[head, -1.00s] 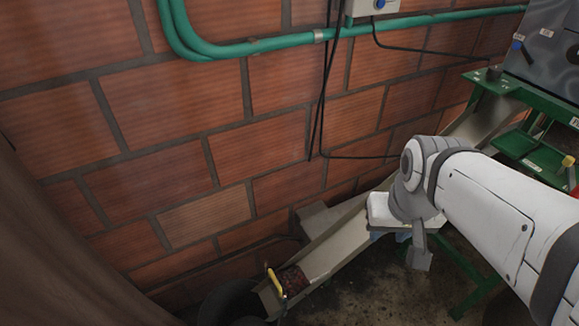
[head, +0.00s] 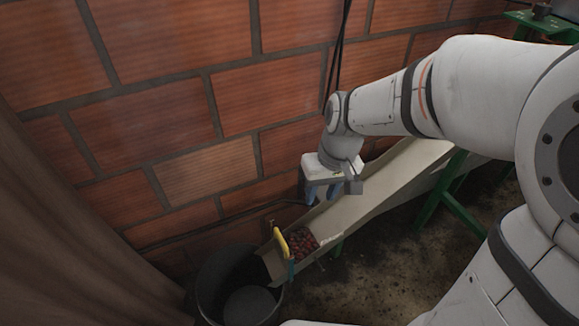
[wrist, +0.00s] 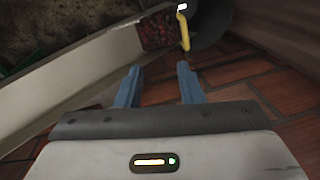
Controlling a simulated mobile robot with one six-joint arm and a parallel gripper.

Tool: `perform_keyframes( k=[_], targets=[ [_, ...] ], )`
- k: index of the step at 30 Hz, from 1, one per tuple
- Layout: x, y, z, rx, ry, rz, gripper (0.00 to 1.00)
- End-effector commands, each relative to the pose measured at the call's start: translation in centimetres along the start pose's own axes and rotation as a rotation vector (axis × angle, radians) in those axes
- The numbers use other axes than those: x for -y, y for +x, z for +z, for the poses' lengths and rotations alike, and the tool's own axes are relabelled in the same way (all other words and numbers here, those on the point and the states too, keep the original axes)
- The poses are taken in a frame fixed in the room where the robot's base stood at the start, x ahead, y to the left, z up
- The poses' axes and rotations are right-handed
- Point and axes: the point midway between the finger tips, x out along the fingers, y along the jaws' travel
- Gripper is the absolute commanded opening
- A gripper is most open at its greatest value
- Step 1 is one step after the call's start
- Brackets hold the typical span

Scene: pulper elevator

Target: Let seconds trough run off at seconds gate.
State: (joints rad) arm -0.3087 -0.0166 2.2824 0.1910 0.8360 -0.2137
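The seconds trough (head: 365,195) is a pale sloping chute along the brick wall. Dark red cherries (head: 302,241) lie banked at its lower end behind the seconds gate (head: 290,266), which has a yellow handle (head: 280,244). In the wrist view the cherries (wrist: 160,30) and the yellow handle (wrist: 183,30) show at the top, beyond the fingertips. My gripper (head: 321,198) is above the trough's wall-side edge, up the slope from the gate and apart from the handle. In the wrist view its two blue fingers (wrist: 160,70) are spread with nothing between them.
A black bucket (head: 238,285) stands under the trough's lower end. The brick wall (head: 200,130) runs close behind the trough, and a brown post or drape (head: 70,230) stands at left. A green stand (head: 455,205) supports the trough at right. Dirty floor lies in front.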

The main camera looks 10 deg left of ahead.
Motion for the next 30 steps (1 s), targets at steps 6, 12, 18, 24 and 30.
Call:
perform_keyframes(
  k=[6,12,18,24,30],
  targets=[
    [3.9,9.7,-2.5,0.071,-0.120,-0.051,0.34],
    [5.2,12.1,-3.0,0.089,-0.149,-0.065,0.34],
    [5.3,15.0,-2.7,0.090,-0.148,-0.065,0.34],
    [5.4,17.9,-2.5,0.088,-0.148,-0.064,0.34],
    [5.5,19.1,-2.4,0.086,-0.146,-0.064,0.34]
  ],
)
